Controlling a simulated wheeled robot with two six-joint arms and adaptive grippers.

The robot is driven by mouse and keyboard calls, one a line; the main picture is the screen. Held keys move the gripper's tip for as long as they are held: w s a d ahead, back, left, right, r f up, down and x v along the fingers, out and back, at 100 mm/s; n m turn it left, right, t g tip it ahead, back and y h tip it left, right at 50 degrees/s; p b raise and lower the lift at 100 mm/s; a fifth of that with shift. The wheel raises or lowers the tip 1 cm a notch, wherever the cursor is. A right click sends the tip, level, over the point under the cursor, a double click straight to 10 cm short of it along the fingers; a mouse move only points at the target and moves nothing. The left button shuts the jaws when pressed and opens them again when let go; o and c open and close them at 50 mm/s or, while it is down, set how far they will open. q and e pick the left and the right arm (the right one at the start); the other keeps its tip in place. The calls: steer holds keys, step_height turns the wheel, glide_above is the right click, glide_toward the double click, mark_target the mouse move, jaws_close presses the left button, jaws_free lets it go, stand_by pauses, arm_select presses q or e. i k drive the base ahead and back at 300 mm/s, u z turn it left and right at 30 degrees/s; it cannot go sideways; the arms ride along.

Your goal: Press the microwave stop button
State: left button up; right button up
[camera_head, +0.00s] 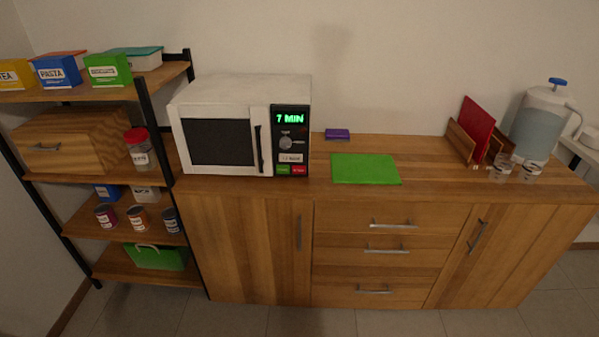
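The white microwave (240,95) stands on the left end of the wooden counter, its door shut. Its black control panel (291,130) is on the right side of its front and shows "7 MIN" in green digits. Below the display are a round knob (290,142) and a pale button (291,158). At the bottom are a green button (283,169) and a red button (299,169); their labels are too small to read. Neither of my grippers is in view.
A green mat (366,169) and a purple box (337,134) lie right of the microwave. A shelf (95,180) with boxes and cans stands at left. A water jug (538,122), glasses and red board stand at the right. The space before the panel is clear.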

mark_target(298, 170)
steer(key=u, duration=1.85)
steer(key=i, duration=1.05)
steer(key=z, duration=3.7)
